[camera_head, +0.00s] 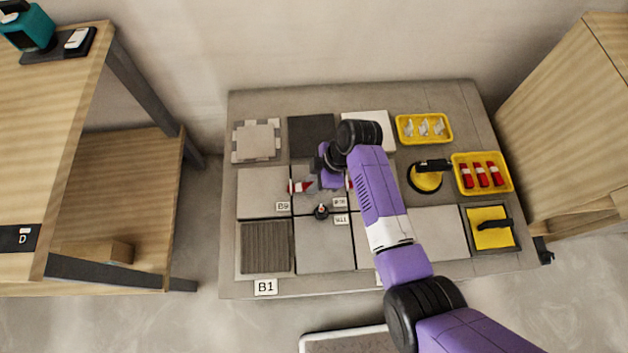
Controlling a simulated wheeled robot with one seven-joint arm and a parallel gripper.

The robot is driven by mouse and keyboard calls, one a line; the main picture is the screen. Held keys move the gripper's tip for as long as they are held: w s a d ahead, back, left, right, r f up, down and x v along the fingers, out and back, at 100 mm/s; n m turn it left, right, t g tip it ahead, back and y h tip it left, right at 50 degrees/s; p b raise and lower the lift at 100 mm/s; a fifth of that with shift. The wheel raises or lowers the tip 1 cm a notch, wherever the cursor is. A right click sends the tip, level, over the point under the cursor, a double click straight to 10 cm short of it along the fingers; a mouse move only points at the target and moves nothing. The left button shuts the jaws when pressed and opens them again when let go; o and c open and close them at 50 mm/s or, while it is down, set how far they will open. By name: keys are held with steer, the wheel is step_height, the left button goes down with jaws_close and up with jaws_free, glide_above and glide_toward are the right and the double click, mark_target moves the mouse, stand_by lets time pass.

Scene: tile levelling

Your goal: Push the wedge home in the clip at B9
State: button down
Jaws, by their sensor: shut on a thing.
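A white clip (298,186) with a red wedge (307,187) in it stands on the joint between grey tiles, above the label B9 (283,206). Red shows on both sides of the white. My gripper (320,183) is low over the tiles, right beside the wedge's right end, and shut on it. The fingertips are small and partly hidden, so the exact contact and the wedge's depth in the clip are hard to tell. Another red and white piece (349,182) shows just right of my gripper, mostly hidden by my arm.
A dark round piece (321,211) stands on the joint near label B11 (341,219). At right are a yellow tray of red wedges (459,184), a yellow tray of pale clips (403,139), a yellow suction cup (425,181) and a yellow float (492,238). My arm covers the middle-right tiles.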

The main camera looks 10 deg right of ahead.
steer(key=shift+w+a+r, duration=0.1)
steer(key=shift+a, duration=0.95)
stand_by(1.0)
steer(key=c, duration=1.2)
jaws_free()
steer(key=shift+c, duration=0.2)
steer(key=shift+p+v, duration=0.9)
steer(key=shift+v, duration=2.95)
steer(key=shift+d, duration=0.1)
